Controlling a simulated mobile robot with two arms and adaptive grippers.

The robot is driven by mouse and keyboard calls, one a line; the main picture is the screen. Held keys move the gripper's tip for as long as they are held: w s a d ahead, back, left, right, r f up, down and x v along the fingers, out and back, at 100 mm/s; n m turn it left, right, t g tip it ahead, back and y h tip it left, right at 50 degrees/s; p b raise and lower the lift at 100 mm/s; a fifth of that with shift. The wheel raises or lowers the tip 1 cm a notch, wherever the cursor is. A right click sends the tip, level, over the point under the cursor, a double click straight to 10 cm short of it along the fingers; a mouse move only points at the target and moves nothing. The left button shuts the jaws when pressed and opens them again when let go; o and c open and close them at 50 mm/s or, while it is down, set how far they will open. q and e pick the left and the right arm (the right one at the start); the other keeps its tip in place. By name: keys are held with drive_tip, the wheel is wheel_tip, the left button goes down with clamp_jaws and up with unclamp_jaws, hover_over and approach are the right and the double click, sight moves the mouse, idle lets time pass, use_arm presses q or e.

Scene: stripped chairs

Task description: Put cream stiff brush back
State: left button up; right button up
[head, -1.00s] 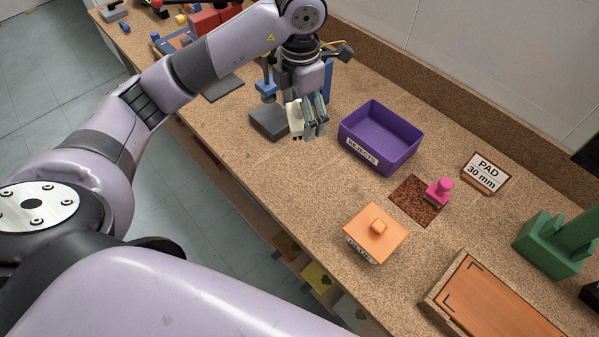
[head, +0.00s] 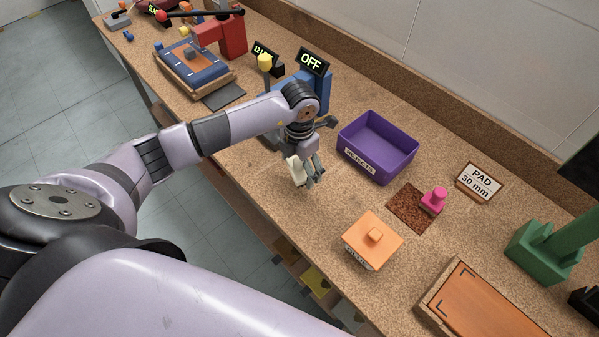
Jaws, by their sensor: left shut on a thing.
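My left gripper (head: 312,180) is in the middle of the head view, left of the purple bin. It is shut on a cream thing (head: 296,170), which looks like the cream stiff brush. The brush shows as a small pale block on the left side of the fingers, and the fingers hide part of it. It is over the speckled worktop, and I cannot tell whether its lower end touches it. My right gripper is not in view.
A purple bin (head: 345,142) labelled REJECTS stands right of my gripper. An orange knobbed block (head: 372,238), a pink stamp (head: 433,201) on a brown pad (head: 406,214), a PAD sign (head: 479,182), a wooden tray (head: 431,296) and a green stand (head: 535,258) lie further right. Blue equipment (head: 312,92) stands behind my arm.

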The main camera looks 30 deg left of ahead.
sight(300, 177)
use_arm(q)
wheel_tip(300, 177, down, 4)
drive_tip(key=shift+r+p, duration=0.25)
drive_tip(key=shift+p, duration=0.15)
drive_tip(key=shift+f, duration=0.5)
drive_tip(key=o, duration=0.5)
drive_tip(key=shift+f, duration=0.15)
drive_tip(key=o, duration=0.5)
